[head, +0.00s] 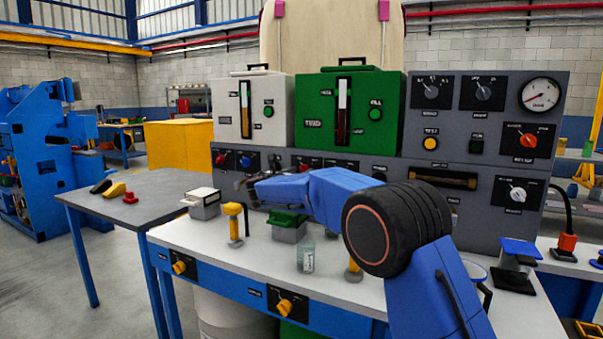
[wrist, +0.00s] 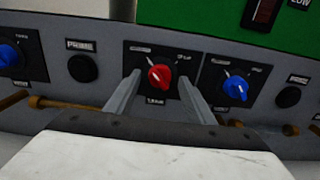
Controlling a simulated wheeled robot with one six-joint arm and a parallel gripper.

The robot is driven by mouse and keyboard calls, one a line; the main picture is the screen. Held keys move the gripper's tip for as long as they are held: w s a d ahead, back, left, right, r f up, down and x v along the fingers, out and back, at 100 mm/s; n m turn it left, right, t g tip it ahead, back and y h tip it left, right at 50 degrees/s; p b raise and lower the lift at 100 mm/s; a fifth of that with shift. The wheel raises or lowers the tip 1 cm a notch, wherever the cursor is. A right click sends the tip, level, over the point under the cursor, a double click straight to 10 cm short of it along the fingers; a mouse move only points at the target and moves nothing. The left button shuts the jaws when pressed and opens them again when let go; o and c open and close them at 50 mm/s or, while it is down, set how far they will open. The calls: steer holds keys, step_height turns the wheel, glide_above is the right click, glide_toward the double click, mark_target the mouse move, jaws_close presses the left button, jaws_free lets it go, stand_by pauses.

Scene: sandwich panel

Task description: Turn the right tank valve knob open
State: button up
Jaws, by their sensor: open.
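My gripper (wrist: 159,80) is open in the wrist view, its two grey fingers pointing at the panel. A red knob (wrist: 159,77) with a white pointer mark shows between the fingertips, on a black plate. I cannot tell whether the fingertips reach around it or stop short of it. A blue knob (wrist: 236,88) on its own black plate is just right of the right finger. Another blue knob (wrist: 10,55) is at the far left. The plate labels are too blurred to tell which is the right tank valve. In the head view my arm hides part of this knob row.
Black buttons (wrist: 83,68) sit between knob plates, and a brown pipe (wrist: 65,104) runs below them. In the head view, a green unit (head: 312,100) stands above the panel. A glass jar (head: 306,256) and a yellow-topped post (head: 234,222) stand on the bench in front.

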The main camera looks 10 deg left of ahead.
steer(key=shift+w+d, duration=0.2)
steer(key=shift+w, duration=0.35)
steer(key=c, duration=1.1)
steer(key=shift+o, duration=0.2)
steer(key=shift+m, duration=0.4)
steer(key=shift+f+m, duration=0.1)
steer(key=shift+m, duration=8.4)
